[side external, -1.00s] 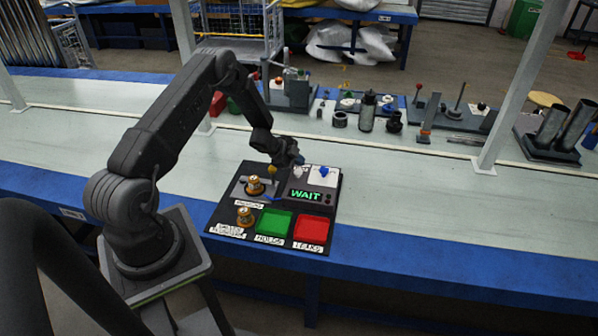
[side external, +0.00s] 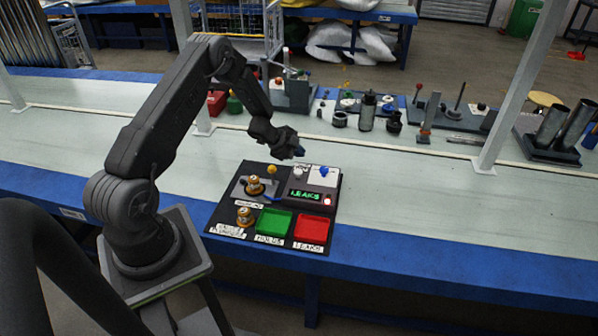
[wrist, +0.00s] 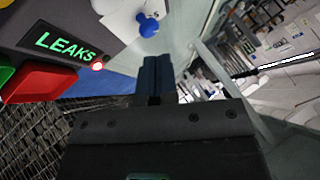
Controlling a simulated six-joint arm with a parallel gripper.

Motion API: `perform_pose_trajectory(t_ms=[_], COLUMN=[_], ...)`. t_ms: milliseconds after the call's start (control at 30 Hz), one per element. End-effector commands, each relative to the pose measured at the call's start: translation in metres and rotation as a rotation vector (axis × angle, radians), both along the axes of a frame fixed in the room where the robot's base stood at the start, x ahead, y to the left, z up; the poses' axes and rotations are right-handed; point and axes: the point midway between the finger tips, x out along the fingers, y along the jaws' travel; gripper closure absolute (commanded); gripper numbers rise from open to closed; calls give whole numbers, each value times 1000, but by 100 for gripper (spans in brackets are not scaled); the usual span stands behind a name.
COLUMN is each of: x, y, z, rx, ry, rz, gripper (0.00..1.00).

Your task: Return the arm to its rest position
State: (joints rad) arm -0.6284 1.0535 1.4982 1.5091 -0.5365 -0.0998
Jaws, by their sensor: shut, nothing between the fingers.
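My gripper (side external: 299,152) is shut and empty, held in the air above and behind the back edge of the black test board (side external: 228,215). In the wrist view its two dark fingers (wrist: 157,66) lie together. The tester's display (side external: 304,195) reads LEAKS in green, and a red lamp (side external: 327,202) glows beside it; the display also shows in the wrist view (wrist: 65,46). A brass part (side external: 254,186) sits in the grey fixture on the board. Another brass part (side external: 244,216) stands at the board's front left.
A green HOLDS tray (side external: 275,223) and a red LEAKS tray (side external: 310,228) look empty. A blue knob (side external: 323,170) tops the tester. Tools and fixtures line the bench's back. A white post (side external: 510,85) stands at right. The bench right of the board is clear.

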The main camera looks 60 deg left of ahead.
Motion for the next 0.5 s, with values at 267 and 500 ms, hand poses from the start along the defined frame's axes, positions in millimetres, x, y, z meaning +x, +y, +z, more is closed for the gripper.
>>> perform_pose_trajectory(t_ms=[267,500], x=[18,21], y=[-8,-45], z=[58,181], rx=[55,104], ry=[-36,-84], rz=[98,355], gripper=[100,100])
